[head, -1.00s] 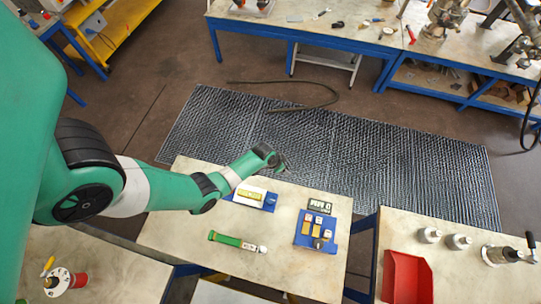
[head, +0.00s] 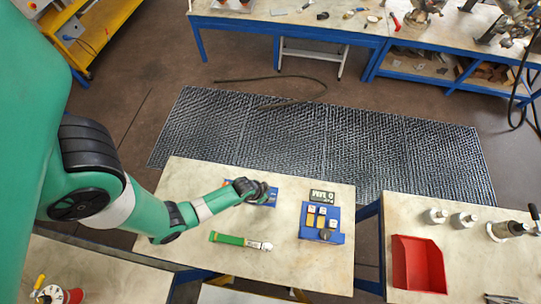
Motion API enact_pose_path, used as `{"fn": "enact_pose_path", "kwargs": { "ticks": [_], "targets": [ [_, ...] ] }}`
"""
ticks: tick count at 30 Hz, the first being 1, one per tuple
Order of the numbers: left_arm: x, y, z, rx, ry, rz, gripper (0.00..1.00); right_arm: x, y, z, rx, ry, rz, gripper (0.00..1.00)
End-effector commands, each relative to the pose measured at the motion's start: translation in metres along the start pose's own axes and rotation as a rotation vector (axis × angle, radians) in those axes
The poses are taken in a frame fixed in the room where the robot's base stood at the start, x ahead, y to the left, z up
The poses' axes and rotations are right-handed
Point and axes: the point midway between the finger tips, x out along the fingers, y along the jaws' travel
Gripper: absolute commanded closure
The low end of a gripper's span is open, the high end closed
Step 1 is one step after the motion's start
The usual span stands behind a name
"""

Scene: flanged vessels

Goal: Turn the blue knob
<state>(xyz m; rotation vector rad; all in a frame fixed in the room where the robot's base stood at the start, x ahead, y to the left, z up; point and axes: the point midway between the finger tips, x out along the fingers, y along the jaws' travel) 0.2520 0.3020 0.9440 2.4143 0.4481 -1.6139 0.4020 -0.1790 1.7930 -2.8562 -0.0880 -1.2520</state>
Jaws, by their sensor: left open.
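My left gripper (head: 262,190) is small and dark at the end of my green and white arm. It is over the left blue panel (head: 273,196) on the middle table and hides most of it. I cannot tell whether it touches the panel. The jaws are open, with nothing seen between them. My right gripper is not in view.
A green and white tool (head: 231,239) lies in front of the panels. A dark labelled box (head: 321,196) stands behind the right panel. The right table holds a red bin (head: 430,264) and metal flanged parts (head: 463,220). The table's left front is clear.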

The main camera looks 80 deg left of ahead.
Motion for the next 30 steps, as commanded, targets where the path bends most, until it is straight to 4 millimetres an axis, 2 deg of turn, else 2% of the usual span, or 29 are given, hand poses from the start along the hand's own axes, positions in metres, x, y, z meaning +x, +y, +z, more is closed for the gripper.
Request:
{"fn": "enact_pose_path", "kwargs": {
  "ticks": [1, 6, 16, 27, 30],
  "targets": [
    [0.014, 0.000, 0.001, 0.000, -0.002, 0.000, 0.33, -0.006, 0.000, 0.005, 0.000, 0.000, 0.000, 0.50],
    [0.034, 0.000, 0.000, 0.000, 0.001, 0.000, 0.33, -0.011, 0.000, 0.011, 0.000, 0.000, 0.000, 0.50],
    [0.037, 0.000, 0.000, 0.000, 0.001, 0.000, 0.35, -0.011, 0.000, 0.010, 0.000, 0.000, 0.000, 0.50],
    [0.037, 0.000, 0.000, 0.000, 0.000, 0.000, 1.00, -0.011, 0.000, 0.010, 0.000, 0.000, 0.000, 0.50],
    [0.037, 0.000, 0.000, 0.008, 0.000, 0.004, 1.00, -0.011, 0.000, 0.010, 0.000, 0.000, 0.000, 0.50]
  ]
}}
